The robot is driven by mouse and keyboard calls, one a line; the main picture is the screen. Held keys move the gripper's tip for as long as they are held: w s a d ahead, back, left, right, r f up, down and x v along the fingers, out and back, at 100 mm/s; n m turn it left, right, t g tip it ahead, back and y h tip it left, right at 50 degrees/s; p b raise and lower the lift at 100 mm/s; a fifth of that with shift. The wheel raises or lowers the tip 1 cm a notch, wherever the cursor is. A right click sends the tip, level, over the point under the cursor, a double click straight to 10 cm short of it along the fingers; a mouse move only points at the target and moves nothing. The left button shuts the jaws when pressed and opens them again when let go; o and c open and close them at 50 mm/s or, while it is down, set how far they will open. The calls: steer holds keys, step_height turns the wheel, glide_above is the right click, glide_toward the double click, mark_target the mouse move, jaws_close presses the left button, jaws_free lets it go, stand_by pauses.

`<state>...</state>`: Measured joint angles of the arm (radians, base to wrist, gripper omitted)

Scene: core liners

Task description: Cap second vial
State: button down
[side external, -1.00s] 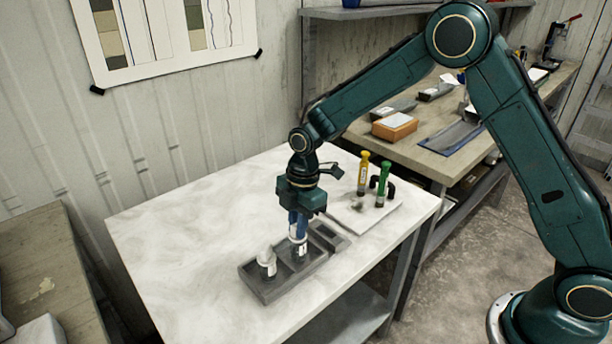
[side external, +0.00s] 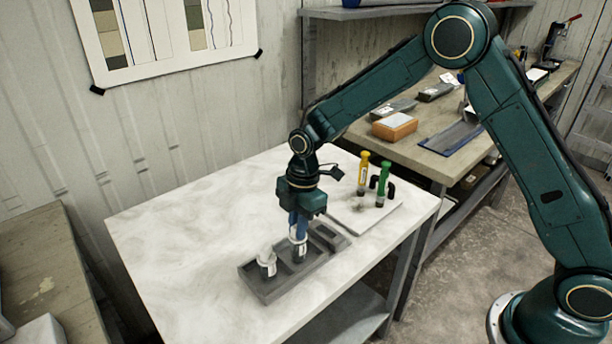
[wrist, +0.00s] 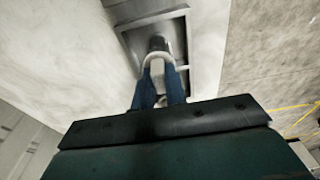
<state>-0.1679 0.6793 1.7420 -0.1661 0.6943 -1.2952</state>
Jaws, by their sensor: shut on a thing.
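A grey tray (side external: 285,287) with several compartments lies on the white table. One vial (side external: 267,264), with a white top, stands upright in its left compartment. The second vial (side external: 300,254) stands in the middle compartment, directly under my gripper (side external: 299,233). My gripper points straight down, and its blue fingers (wrist: 158,88) are shut on a white cap (wrist: 158,60) at the top of this vial. The fingers hide part of the cap, so I cannot tell whether it is fully seated.
The tray's right compartment (side external: 327,236) looks empty. A yellow tube (side external: 363,174) and a green tube (side external: 381,186) stand upright on a pale board (side external: 385,215) with black holders, right of the tray. The table's left part (side external: 190,215) is clear.

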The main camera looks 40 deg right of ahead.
stand_by(0.3)
steer(key=c, duration=0.9)
jaws_free()
steer(key=shift+o, duration=0.2)
steer(key=shift+r, duration=0.1)
steer(key=shift+r, duration=3.4)
jaws_close()
